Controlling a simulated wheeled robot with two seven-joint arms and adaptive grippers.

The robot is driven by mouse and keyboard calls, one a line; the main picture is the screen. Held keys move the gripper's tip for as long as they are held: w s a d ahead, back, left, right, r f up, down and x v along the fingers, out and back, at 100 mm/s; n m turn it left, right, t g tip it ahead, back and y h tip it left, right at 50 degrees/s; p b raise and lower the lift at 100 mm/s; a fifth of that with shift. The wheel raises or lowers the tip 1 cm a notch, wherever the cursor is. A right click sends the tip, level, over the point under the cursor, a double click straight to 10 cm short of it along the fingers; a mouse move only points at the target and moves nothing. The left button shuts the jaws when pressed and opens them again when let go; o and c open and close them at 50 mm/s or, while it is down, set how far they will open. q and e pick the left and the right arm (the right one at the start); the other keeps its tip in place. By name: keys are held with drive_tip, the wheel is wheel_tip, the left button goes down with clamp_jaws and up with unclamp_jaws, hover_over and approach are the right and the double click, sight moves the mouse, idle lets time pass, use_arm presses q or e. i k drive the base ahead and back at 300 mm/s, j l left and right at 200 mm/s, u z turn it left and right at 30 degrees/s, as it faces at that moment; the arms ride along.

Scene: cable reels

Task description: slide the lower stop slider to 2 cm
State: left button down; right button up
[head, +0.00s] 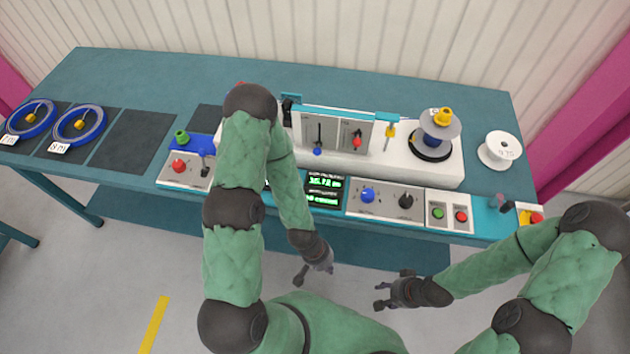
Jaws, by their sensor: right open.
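A grey upright panel (334,126) on the white machine carries two vertical slots with knobs. The left slot has a blue knob (317,151) near its lower end. The right slot has a red knob (357,142). I cannot read any scale or tell which knob is the lower stop slider. My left gripper (313,277) is open and empty, in front of the table's front edge, well away from the panel. My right gripper (384,290) is open and empty, also in front of the table, to the right of the left one.
The table (250,72) holds blue cable coils (79,124) at left and a white spool (500,150) at right. A reel (440,124) sits on the machine. A control box (385,200), green-lit display (324,190) and button box (450,211) line the front edge.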

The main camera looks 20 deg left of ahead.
sight(317, 152)
drive_tip(key=u, duration=0.75)
